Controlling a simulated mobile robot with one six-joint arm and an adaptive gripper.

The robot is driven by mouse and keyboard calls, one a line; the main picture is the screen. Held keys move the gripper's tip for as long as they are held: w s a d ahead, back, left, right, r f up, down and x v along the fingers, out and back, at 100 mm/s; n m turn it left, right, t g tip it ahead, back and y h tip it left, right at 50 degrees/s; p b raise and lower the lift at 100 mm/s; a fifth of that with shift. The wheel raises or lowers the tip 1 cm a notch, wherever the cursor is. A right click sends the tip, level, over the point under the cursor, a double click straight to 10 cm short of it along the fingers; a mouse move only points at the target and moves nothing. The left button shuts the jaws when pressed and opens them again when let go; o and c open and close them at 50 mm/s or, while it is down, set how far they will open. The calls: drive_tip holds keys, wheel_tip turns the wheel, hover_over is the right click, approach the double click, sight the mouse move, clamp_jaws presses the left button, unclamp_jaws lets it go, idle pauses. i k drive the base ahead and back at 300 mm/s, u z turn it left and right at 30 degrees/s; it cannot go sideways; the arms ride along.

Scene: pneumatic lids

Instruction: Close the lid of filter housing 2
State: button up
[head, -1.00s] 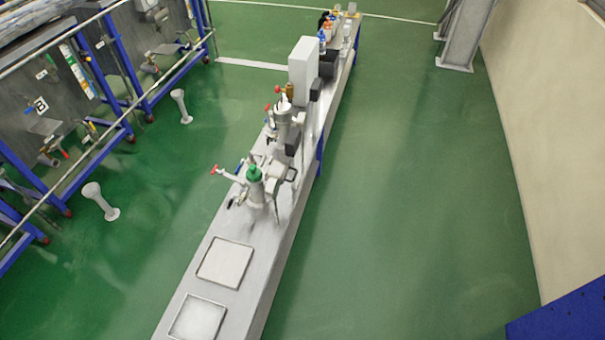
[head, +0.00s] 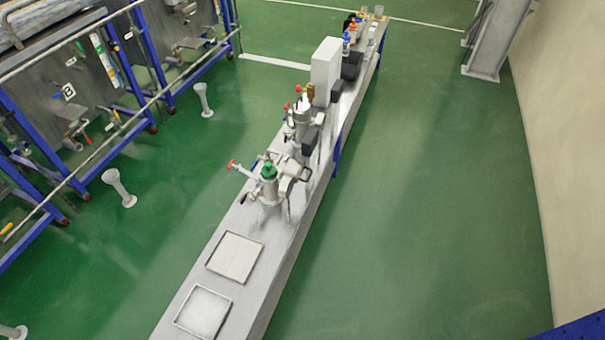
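Two metal filter housings stand on a long narrow grey bench (head: 286,222). The nearer housing (head: 269,190) has a green top part (head: 268,170) and a red-handled valve (head: 232,164) on its left. The farther housing (head: 301,122) stands behind it, with a brown-gold fitting near its top and red handles beside it. Both are small in the head view. I cannot read a number on either, nor tell whether their lids are open or shut. My gripper is not in view.
Two square pale plates, one (head: 235,257) behind the other (head: 203,311), lie on the bench's near end. A white box (head: 325,72) and bottles (head: 350,32) stand farther back. Green floor (head: 430,200) is clear right of the bench. Blue-framed racks (head: 75,95) and white posts (head: 120,188) stand left.

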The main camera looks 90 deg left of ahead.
sight(292, 168)
drive_tip(key=u, duration=1.45)
drive_tip(key=i, duration=1.25)
drive_tip(key=z, duration=1.6)
drive_tip(key=k, duration=0.1)
drive_tip(key=u, duration=3.1)
